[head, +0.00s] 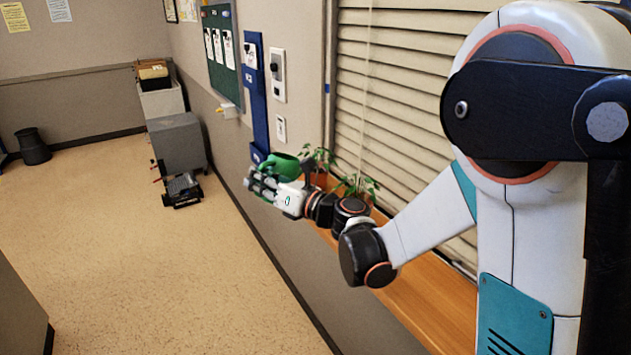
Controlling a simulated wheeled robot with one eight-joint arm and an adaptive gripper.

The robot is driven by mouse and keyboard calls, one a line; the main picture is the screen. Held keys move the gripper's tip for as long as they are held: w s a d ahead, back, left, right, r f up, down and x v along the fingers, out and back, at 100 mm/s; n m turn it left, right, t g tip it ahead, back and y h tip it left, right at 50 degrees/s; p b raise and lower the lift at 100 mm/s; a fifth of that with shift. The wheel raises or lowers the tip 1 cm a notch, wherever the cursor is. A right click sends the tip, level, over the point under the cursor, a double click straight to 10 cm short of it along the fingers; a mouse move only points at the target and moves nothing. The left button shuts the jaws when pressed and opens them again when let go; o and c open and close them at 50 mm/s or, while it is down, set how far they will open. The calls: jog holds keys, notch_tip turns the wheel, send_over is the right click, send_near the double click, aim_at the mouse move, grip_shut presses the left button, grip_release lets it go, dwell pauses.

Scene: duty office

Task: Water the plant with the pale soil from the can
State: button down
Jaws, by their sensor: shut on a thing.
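My gripper (262,184) is at the end of my outstretched arm, in the middle of the head view. It is shut on the green watering can (284,166), which shows just above and behind the fingers. One leafy plant (318,155) stands just right of the can, by the window. A second plant (360,184) stands nearer to me, behind my wrist. My arm hides most of both pots, and I cannot see the soil in either, so I cannot tell which is pale. I see no water coming from the can.
A long wooden sill (428,302) runs under the closed blinds (400,95); its near part is bare. A blue wall panel (257,95) hangs beyond the can. A grey cabinet (178,143), a dark item on the floor (182,189) and a black bin (33,147) stand farther off. The floor is open.

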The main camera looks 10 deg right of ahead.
jog(key=shift+r, duration=0.15)
dwell(0.3)
jog(key=shift+w+r+m+p, duration=0.1)
jog(key=shift+r+m+p, duration=0.2)
jog(key=shift+r, duration=0.1)
jog(key=shift+r, duration=0.15)
dwell(3.2)
dwell(0.4)
notch_tip(320, 180, down, 8)
jog(key=n+b, duration=0.4)
jog(key=b, duration=0.2)
jog(key=shift+w+r+n, duration=0.2)
jog(key=shift+w+n, duration=0.1)
jog(key=shift+w, duration=0.05)
notch_tip(320, 180, up, 5)
jog(key=p, duration=0.3)
dwell(0.3)
